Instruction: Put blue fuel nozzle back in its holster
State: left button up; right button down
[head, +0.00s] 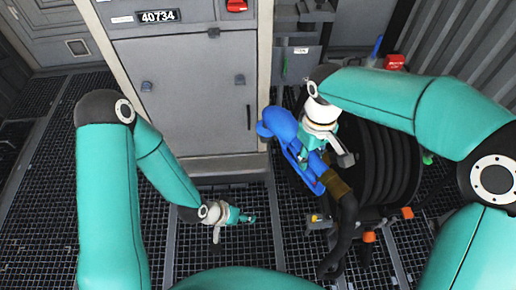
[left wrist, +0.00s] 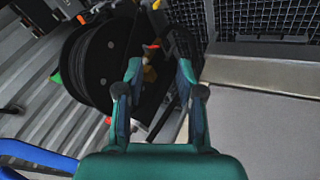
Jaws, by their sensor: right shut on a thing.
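The blue fuel nozzle (head: 279,124) is held in the air in front of the hose reel, tilted, with its black hose hanging from its lower end. My right gripper (head: 322,146) is shut on the nozzle, and its jaws partly cover it. My left gripper (head: 246,217) is low over the floor grating, away from the nozzle. In the left wrist view my left gripper (left wrist: 160,68) has its fingers apart with nothing held between them.
A black hose reel (head: 375,165) stands on the right, and also shows in the left wrist view (left wrist: 95,60). A grey cabinet (head: 190,95) numbered 40734 is behind. A red box (head: 394,62) sits beyond the reel. The grating (head: 225,262) near my left gripper is clear.

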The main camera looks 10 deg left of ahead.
pick_arm(q)
jog(key=w+d+r+m+t+h, duration=0.25)
jog(key=w+r+m, duration=0.25)
jog(key=w+r, duration=0.4)
pick_arm(e)
jog(key=shift+r, duration=0.1)
pick_arm(q)
jog(key=m+t+h, duration=0.2)
jog(key=m+h, duration=0.1)
jog(key=m, duration=0.2)
send_near(286, 146)
jog(key=x, duration=1.1)
jog(key=shift+w+d, duration=0.2)
jog(key=shift+c, duration=0.3)
grip_shut()
pick_arm(e)
jog(key=shift+w, duration=0.1)
jog(key=c, duration=0.8)
grip_release()
